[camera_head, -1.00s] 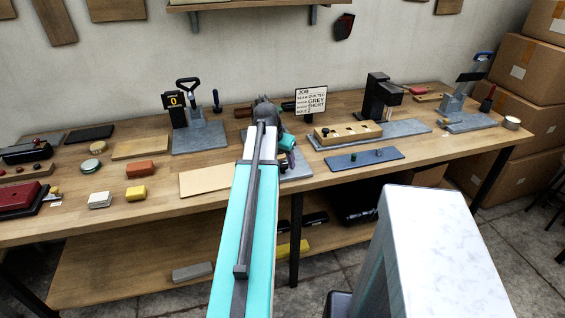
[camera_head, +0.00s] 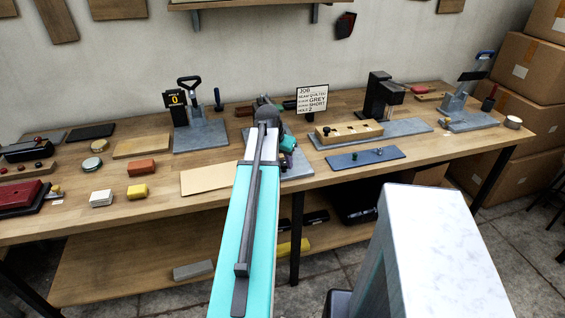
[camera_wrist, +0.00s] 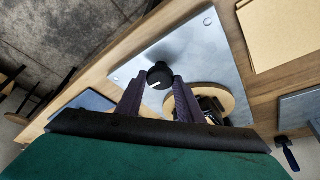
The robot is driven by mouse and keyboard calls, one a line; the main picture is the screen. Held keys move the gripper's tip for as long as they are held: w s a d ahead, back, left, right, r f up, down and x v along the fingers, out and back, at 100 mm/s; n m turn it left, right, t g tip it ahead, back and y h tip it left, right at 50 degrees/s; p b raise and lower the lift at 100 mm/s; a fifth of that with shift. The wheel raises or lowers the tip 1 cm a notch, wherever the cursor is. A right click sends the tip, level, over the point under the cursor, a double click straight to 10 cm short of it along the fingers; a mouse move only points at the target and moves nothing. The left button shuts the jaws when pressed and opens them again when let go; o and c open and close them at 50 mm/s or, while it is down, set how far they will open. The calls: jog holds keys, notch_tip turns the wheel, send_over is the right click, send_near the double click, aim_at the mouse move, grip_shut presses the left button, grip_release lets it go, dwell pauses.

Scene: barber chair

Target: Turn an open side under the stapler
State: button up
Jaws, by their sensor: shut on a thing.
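In the wrist view, my gripper (camera_wrist: 158,84) has its two dark fingers around a black round knob (camera_wrist: 160,74) with a small white mark. The knob stands over a grey metal plate (camera_wrist: 205,45). Beside it, partly behind the right finger, is a round tan wooden piece (camera_wrist: 232,102) with dark parts on it. These dark parts may belong to the stapler, but I cannot tell. Which side of the piece is open cannot be made out. In the head view, my arm hides the knob and most of this station.
A counter sign reading 0 (camera_head: 174,98) and a lever device on a grey plate (camera_head: 200,138) stand to the left. A job card (camera_head: 312,98) stands behind right. A tan sheet (camera_head: 208,179) lies near the front edge. A holed wooden block (camera_head: 348,132) is to the right.

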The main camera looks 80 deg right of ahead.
jog(key=shift+s+n, duration=0.3)
jog(key=shift+n, duration=0.1)
jog(key=n, duration=0.1)
jog(key=n+t, duration=0.1)
jog(key=n, duration=0.1)
jog(key=shift+s, duration=0.25)
jog(key=n+t, duration=0.2)
jog(key=n, duration=0.3)
jog(key=shift+s+d, duration=0.1)
jog(key=shift+s, duration=0.05)
jog(key=n, duration=0.2)
jog(key=n+t+y, duration=0.1)
jog(key=n, duration=0.1)
jog(key=shift+s+d+f+n+t+b, duration=0.1)
jog(key=shift+s+d+n+t+b, duration=0.1)
jog(key=shift+n+t+b, duration=0.15)
jog(key=shift+n+t+y+b, duration=0.35)
jog(key=shift+n+y, duration=0.45)
jog(key=shift+n, duration=1.25)
jog(key=o, duration=1.1)
jog(key=shift+c, duration=0.2)
jog(key=shift+w, duration=0.15)
